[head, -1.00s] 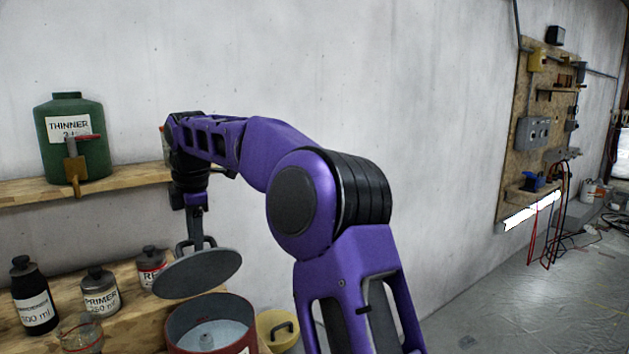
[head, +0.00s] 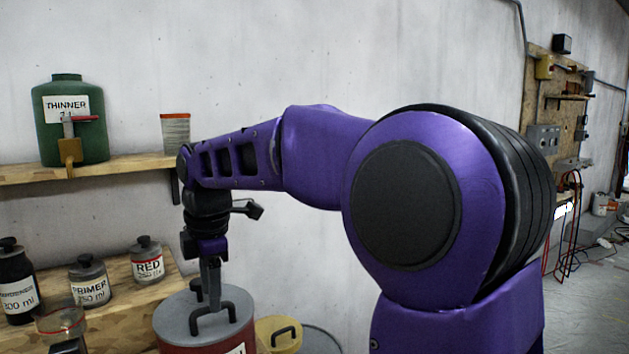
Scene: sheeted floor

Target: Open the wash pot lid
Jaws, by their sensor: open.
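The wash pot (head: 185,349) is a red can at the bottom of the head view, cut off by the picture's edge. Its grey lid (head: 180,317) lies level over the pot's mouth, and the inside is hidden. A dark loop handle (head: 230,311) stands up from the lid. My gripper (head: 211,303) points down at this handle with its fingertips at the loop. It is open. I cannot tell whether the fingers touch the handle.
A yellow container (head: 268,338) with a dark handle stands right of the pot. Bottles marked PRIMER (head: 89,282) and RED (head: 146,262) stand on the wooden bench to the left. A green THINNER jug (head: 72,140) and a cup (head: 175,132) sit on the shelf above.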

